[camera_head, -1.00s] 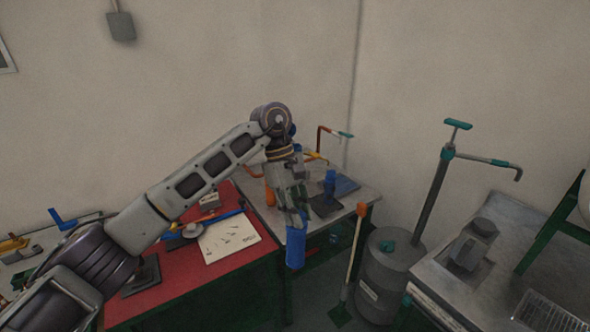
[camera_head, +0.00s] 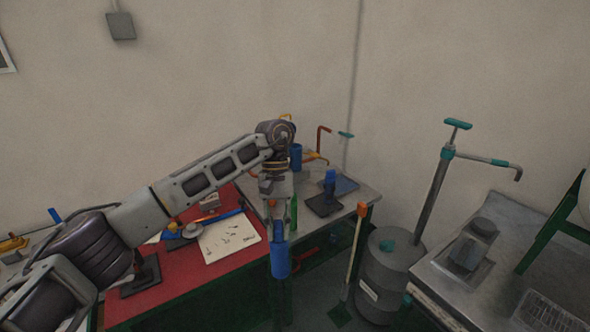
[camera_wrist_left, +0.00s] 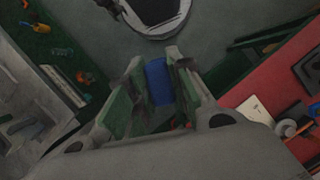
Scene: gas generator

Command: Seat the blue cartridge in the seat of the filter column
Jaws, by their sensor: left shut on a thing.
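The blue cartridge (camera_head: 281,261) hangs roughly upright below my left gripper (camera_head: 279,228), in front of the table edge and above the floor. In the left wrist view the cartridge (camera_wrist_left: 158,82) is between the two green-padded fingers of my left gripper (camera_wrist_left: 160,90), which is shut on it. A blue upright piece (camera_head: 330,182) stands on a dark base on the grey tabletop, and a blue cylinder (camera_head: 296,157) stands partly behind my wrist. I cannot tell which, if either, is the filter column; no empty seat is clearly visible. My right gripper is not in view.
The red-topped table (camera_head: 235,275) holds a white sheet and tools. It adjoins the grey table (camera_head: 352,203). An orange-topped pole (camera_head: 354,250), a grey drum with a pump (camera_head: 385,270) and a metal bench (camera_head: 480,270) stand to the right.

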